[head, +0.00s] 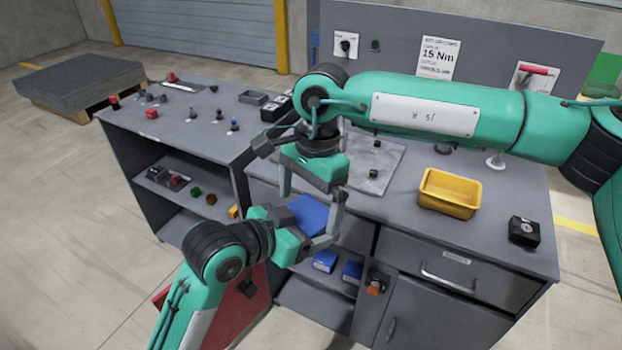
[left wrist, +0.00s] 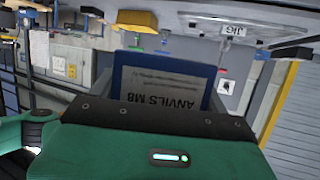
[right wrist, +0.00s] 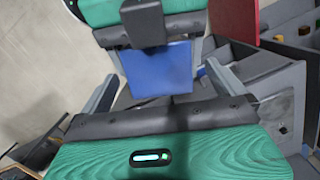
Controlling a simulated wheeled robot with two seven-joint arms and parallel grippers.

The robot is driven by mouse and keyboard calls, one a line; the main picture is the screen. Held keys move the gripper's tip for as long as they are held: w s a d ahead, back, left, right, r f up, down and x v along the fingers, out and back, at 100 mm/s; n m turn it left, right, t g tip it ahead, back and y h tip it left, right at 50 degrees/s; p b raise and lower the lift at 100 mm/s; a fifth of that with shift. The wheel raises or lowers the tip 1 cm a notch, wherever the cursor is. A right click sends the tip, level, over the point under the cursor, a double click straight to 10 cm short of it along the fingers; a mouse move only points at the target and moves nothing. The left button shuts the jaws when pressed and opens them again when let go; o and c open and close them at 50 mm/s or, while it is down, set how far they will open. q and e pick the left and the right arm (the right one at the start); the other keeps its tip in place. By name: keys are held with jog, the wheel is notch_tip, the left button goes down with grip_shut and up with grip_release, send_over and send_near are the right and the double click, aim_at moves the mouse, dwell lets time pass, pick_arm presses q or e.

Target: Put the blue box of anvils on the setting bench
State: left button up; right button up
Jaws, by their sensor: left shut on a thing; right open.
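The blue box of anvils (head: 308,214) is held in the air in front of the benches. Its label reads "ANVILS M8", upside down, in the left wrist view (left wrist: 165,85). My left gripper (head: 306,226) is shut on it from below. My right gripper (head: 312,198) hangs above the box, open, fingers pointing down. In the right wrist view the box (right wrist: 157,68) shows between its spread fingers; contact cannot be told. Two grey benches stand behind: a left one (head: 215,97) with small parts and a right one (head: 400,205). Which is the setting bench is not readable.
The right bench carries a yellow bin (head: 450,191), a black block (head: 524,231) and a light plate (head: 372,165). Two blue boxes (head: 325,261) (head: 352,271) lie on its lower shelf. A red panel (head: 238,308) stands behind my left arm. Bare top shows around the yellow bin.

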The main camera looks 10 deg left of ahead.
jog(key=shift+f, duration=0.4)
jog(key=shift+s, duration=0.1)
jog(key=shift+c, duration=0.4)
jog(key=c, duration=1.1)
pick_arm(q)
jog(key=o, duration=1.2)
pick_arm(e)
jog(key=shift+r, duration=0.1)
jog(key=shift+c, duration=0.4)
